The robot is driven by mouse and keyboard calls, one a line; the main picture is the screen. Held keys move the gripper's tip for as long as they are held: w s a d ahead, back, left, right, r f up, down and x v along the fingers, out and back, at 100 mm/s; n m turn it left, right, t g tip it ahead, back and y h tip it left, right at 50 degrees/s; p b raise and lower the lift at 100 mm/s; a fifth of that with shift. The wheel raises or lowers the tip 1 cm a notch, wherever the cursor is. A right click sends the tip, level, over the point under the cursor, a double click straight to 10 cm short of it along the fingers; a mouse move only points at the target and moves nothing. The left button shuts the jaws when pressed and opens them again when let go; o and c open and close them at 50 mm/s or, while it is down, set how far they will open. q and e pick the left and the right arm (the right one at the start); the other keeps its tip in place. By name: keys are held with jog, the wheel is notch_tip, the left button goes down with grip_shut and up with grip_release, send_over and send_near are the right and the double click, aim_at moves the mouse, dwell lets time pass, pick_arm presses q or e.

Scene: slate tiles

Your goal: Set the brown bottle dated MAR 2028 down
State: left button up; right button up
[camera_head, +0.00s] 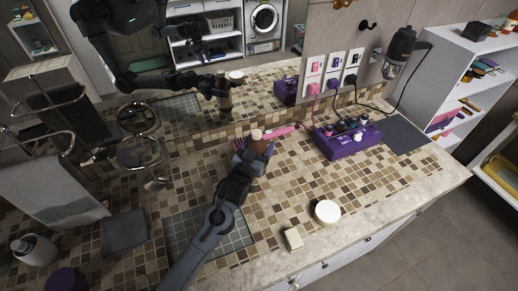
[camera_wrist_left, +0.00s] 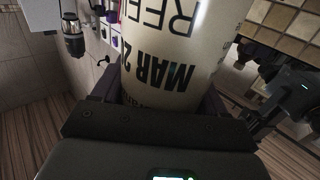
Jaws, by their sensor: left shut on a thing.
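My left gripper (camera_head: 254,150) is shut on the brown bottle (camera_head: 258,146), which has a pale cap and stands roughly upright in the jaws over the tiled counter (camera_head: 290,180). I cannot tell whether its base touches the counter. In the left wrist view the bottle (camera_wrist_left: 175,45) fills the space between the fingers. Its cream label shows upside down and reads "MAR 2", with the rest of the date cut off.
A pink tool (camera_head: 281,131) lies just beyond the bottle. A purple box (camera_head: 340,148) holding several small bottles stands to the right. A round white item (camera_head: 327,211) and a pale block (camera_head: 293,239) lie near the front edge. A mirror backs the counter.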

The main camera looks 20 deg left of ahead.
pick_arm(q)
jog(key=shift+f, duration=0.6)
jog(key=shift+f, duration=0.15)
jog(key=o, duration=1.5)
jog(key=shift+f, duration=0.1)
jog(key=shift+c, duration=0.2)
jog(key=shift+r, duration=0.2)
jog(key=s+p, duration=0.1)
jog(key=s, duration=1.1)
jog(key=shift+a, duration=0.3)
